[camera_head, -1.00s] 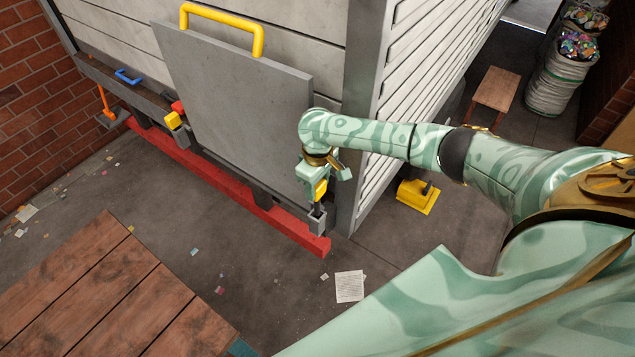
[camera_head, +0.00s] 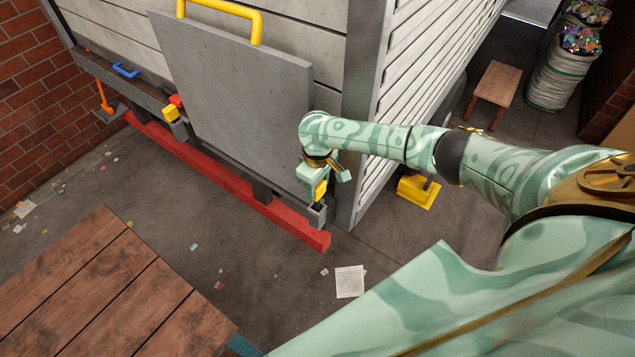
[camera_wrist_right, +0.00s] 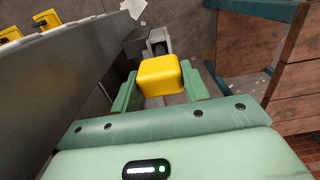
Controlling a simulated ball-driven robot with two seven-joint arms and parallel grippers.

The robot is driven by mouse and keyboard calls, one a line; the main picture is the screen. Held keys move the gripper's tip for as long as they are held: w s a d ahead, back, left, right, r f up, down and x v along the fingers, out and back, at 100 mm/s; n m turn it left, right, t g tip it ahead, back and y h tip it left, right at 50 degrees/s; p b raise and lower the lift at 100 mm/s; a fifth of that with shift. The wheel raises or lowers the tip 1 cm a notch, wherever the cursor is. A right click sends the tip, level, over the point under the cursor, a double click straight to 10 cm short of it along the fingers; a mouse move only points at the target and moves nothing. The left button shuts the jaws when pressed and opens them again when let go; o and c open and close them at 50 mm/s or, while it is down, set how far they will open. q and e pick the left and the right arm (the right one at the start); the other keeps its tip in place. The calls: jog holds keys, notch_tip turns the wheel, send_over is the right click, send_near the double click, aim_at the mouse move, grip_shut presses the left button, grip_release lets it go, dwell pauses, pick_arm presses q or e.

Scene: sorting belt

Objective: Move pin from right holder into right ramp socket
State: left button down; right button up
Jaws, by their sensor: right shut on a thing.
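My right gripper (camera_head: 318,185) is shut on the yellow head of a pin (camera_head: 321,189). It is low beside the right edge of the upright grey ramp panel (camera_head: 235,95). In the wrist view the yellow head (camera_wrist_right: 161,77) sits between the green fingers. Just below it in the head view is a small grey socket-like bracket (camera_head: 317,216), which also shows in the wrist view (camera_wrist_right: 159,43) with a dark opening. The pin's shank is mostly hidden, so I cannot tell how far it reaches into the bracket. My left gripper is not in view.
A yellow block-like part (camera_head: 171,113) with a red piece sits at the panel's left side. A red beam (camera_head: 225,180) runs along the floor below. A wooden table (camera_head: 115,290) is in front. A yellow chock (camera_head: 416,192) stands by the corner.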

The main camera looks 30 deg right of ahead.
jog(key=shift+f+b, duration=1.25)
jog(key=shift+f, duration=1)
jog(key=o, duration=1.3)
jog(key=shift+c, duration=0.2)
notch_tip(320, 180, up, 16)
jog(key=p, duration=0.3)
jog(key=shift+r, duration=0.15)
